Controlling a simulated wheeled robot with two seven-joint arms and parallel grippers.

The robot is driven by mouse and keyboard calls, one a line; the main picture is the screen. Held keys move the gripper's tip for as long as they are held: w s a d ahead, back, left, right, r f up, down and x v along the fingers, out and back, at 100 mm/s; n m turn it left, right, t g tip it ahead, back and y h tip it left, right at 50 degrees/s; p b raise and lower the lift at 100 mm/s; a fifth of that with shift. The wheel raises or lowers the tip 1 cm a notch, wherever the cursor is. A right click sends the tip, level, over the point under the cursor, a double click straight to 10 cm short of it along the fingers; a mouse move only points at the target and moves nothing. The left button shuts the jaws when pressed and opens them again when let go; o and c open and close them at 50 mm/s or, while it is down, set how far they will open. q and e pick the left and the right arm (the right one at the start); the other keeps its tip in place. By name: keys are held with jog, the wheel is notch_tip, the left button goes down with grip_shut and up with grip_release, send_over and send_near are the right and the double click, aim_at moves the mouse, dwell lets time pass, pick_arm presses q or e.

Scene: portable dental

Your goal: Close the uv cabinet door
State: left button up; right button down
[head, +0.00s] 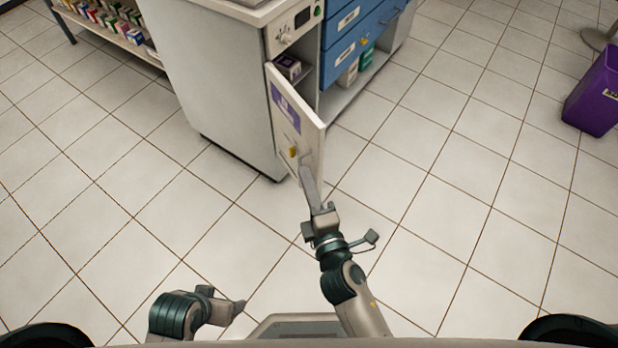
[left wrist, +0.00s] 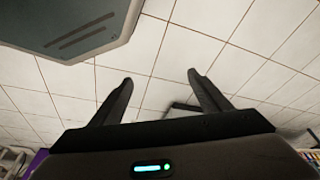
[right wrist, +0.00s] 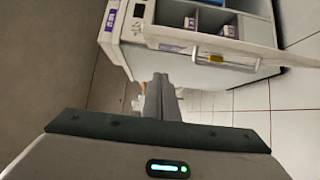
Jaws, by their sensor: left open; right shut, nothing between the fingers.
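The UV cabinet (head: 215,70) is a pale grey unit with a control panel at its top front. Its white door (head: 311,128) stands open, swung outward, with a purple label and a yellow piece (head: 293,152). The door also shows in the right wrist view (right wrist: 178,38). My right gripper (head: 306,170) is shut and empty, its fingertips overlapping the lower door in the head view; I cannot tell if they touch. Its closed fingers show in the right wrist view (right wrist: 160,92). My left gripper (left wrist: 160,85) is open and empty over the floor, low in the head view.
Small boxes (head: 288,66) sit inside the cabinet opening. Blue drawers (head: 350,45) with a lower shelf stand to its right. A shelf of coloured boxes (head: 115,22) is at the upper left. A purple bin (head: 592,100) stands far right.

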aim_at(313, 145)
pick_arm(q)
jog(key=shift+a+f+g+p, duration=0.2)
jog(key=shift+f+p, duration=0.1)
jog(key=shift+f, duration=0.25)
jog(key=shift+a+f+g+p, duration=0.15)
jog(key=shift+f+p, duration=0.15)
jog(key=shift+f, duration=0.25)
pick_arm(e)
jog(key=shift+w+d, duration=0.2)
jog(key=shift+w, duration=1.4)
jog(key=shift+w+d, duration=0.2)
jog(key=shift+w, duration=1.4)
jog(key=shift+w+d, duration=0.2)
jog(key=shift+w, duration=1.4)
pick_arm(q)
jog(key=shift+w, duration=0.1)
pick_arm(e)
jog(key=shift+w+d, duration=0.1)
jog(key=shift+d, duration=0.1)
